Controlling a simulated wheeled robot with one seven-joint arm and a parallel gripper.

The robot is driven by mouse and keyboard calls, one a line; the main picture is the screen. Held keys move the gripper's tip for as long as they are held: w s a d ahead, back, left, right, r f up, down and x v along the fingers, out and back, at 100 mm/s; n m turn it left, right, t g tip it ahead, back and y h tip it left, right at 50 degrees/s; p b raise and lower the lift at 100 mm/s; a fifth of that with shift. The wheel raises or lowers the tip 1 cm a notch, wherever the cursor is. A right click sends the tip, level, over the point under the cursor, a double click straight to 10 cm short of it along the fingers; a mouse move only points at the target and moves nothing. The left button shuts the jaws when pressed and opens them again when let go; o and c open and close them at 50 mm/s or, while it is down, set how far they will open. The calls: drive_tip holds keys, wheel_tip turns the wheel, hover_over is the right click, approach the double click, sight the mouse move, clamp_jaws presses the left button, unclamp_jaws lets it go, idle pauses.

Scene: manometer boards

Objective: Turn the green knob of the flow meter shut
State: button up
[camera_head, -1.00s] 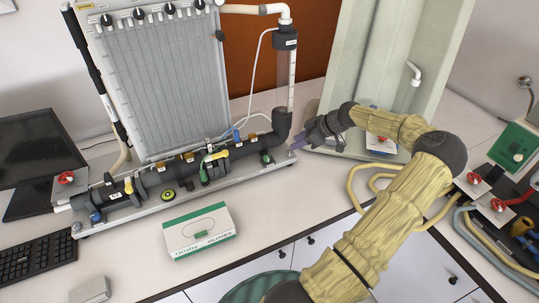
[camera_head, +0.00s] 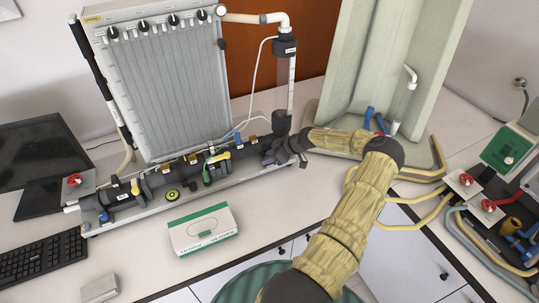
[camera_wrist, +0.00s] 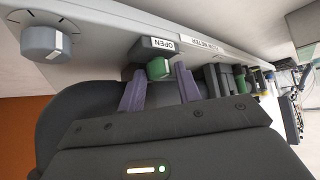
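The green knob (camera_wrist: 158,68) shows in the wrist view under a dark block with an upside-down OPEN label (camera_wrist: 160,45). A FLOW METER label (camera_wrist: 207,46) is beside it on the pale base edge. My gripper (camera_wrist: 160,88) is open, with one purple finger on each side of the knob's near end. I cannot tell whether the fingers touch it. In the head view my gripper (camera_head: 272,157) is at the right end of the black pipe (camera_head: 160,180), and it hides this knob there.
A grey dial (camera_wrist: 42,40) is on the base edge at the left of the wrist view. More valves line the pipe. A glove box (camera_head: 202,230) lies in front of the board (camera_head: 165,90). Hoses (camera_head: 415,220) lie on the right.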

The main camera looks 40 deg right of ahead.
drive_tip(key=c, duration=0.7)
